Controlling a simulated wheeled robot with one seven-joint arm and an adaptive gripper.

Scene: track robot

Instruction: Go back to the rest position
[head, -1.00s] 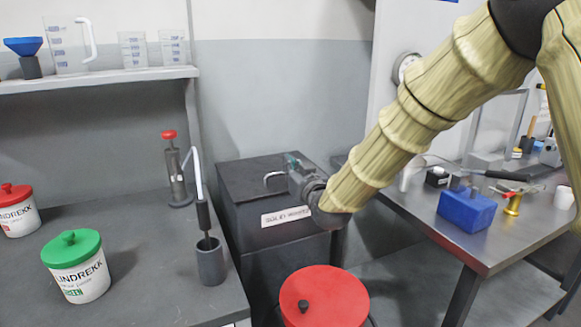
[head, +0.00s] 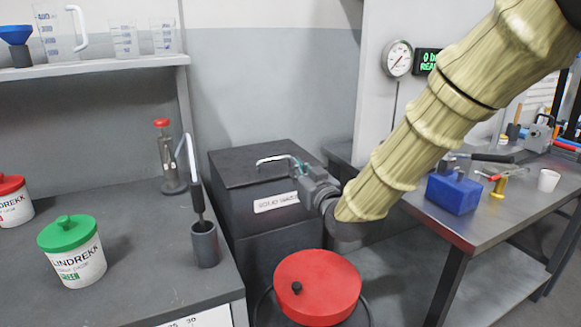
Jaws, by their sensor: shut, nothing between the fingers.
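My gripper (head: 301,168) is at the end of my tan-sleeved arm, which comes in from the upper right. It is in front of the dark box (head: 228,190) with a white label, close to the handle (head: 272,160) on its lid. The fingers look closed and hold nothing. I cannot tell whether the fingertips touch the handle or the box.
A red-lidded bin (head: 325,285) stands below my gripper. The left bench holds a green-lidded tub (head: 75,255), a red-lidded tub (head: 14,205) and a dark cup (head: 204,245). The right metal table (head: 455,228) carries a blue block (head: 453,193) and tools.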

